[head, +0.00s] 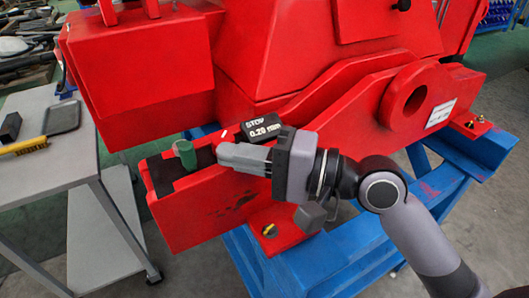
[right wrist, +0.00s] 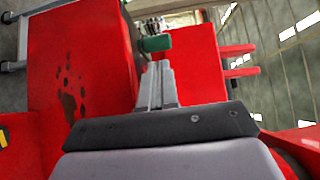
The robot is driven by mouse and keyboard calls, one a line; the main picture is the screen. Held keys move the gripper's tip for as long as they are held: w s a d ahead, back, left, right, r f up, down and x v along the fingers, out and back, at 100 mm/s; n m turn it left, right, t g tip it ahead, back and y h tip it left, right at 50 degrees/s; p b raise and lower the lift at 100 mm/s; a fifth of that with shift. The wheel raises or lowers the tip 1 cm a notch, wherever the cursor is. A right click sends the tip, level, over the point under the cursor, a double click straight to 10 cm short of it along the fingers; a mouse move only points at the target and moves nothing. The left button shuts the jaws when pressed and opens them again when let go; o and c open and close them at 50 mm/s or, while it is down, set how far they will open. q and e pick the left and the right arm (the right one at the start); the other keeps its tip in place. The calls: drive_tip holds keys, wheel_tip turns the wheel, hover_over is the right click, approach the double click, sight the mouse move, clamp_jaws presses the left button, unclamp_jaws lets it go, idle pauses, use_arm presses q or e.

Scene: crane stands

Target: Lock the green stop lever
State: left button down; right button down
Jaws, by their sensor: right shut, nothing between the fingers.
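The green stop lever (head: 185,154) stands in a dark slot at the left end of the red crane arm. It also shows in the right wrist view (right wrist: 156,43), just beyond my fingertips. My right gripper (head: 222,154) is shut and empty, its fingertips just right of the lever in the head view. I cannot tell whether they touch it. In the right wrist view the closed fingers (right wrist: 157,68) point at the lever. A black block (head: 262,128) marked "STOP 0.20 mm" sits behind my gripper. My left gripper is not in view.
The red crane body (head: 160,65) rises behind and above the lever. A blue stand (head: 345,250) carries it. A grey cart (head: 50,165) at left holds a black block (head: 11,126), a dark tray (head: 63,117) and a yellow-handled tool (head: 24,146).

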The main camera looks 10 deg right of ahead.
sight(183, 146)
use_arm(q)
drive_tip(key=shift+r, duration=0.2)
use_arm(e)
drive_tip(key=shift+x, duration=1.4)
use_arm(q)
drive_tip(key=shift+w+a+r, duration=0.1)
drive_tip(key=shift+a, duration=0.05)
use_arm(e)
drive_tip(key=shift+s, duration=0.1)
